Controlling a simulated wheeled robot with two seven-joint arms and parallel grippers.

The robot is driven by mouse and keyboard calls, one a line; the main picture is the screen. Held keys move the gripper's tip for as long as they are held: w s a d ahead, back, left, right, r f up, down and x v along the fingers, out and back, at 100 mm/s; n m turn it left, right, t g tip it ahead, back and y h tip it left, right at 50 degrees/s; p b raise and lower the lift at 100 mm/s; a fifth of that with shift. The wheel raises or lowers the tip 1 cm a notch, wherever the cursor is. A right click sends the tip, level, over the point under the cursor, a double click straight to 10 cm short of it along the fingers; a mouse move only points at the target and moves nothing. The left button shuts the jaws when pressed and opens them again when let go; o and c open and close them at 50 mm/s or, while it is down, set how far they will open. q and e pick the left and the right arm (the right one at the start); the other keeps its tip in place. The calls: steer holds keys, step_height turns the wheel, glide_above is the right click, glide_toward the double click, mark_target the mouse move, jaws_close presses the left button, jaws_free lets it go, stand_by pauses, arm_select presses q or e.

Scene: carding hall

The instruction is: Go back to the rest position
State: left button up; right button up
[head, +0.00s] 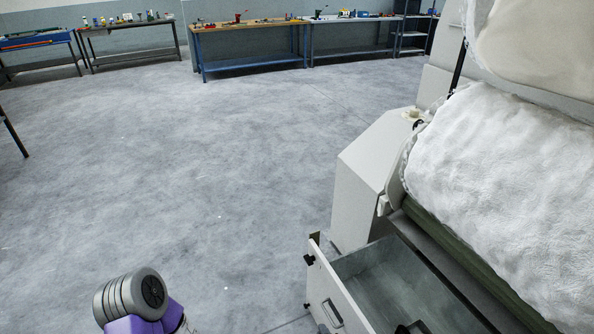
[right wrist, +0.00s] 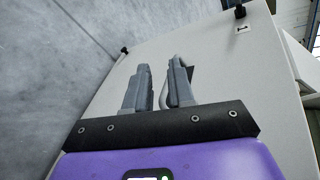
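My right gripper (right wrist: 158,75) shows in the right wrist view with its two grey fingers apart and nothing visible held between them. Beyond the fingers is a white drawer front with a grey bar handle (right wrist: 187,68), partly hidden behind the right finger. I cannot tell how far the fingers are from the handle. In the head view that handle (head: 332,313) shows with no fingers around it. My left gripper is not in view. The right gripper does not clearly show in the head view.
The drawer (head: 338,287) stands pulled out from the white machine (head: 372,165) at the right, its visible inside bare. A large white fibre roll (head: 500,165) lies above. Workbenches (head: 250,28) line the far wall. The grey floor (head: 200,170) to the left is open.

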steer(key=s+r+n+g+p, duration=0.2)
steer(key=s+r+n+g, duration=0.4)
steer(key=s+r, duration=0.3)
steer(key=s+r+n+g+p, duration=0.2)
steer(key=s+r+n+g, duration=0.4)
steer(key=s, duration=1.1)
step_height(320, 180, up, 4)
steer(key=n, duration=0.3)
steer(key=shift+n, duration=0.3)
steer(key=shift+a, duration=0.1)
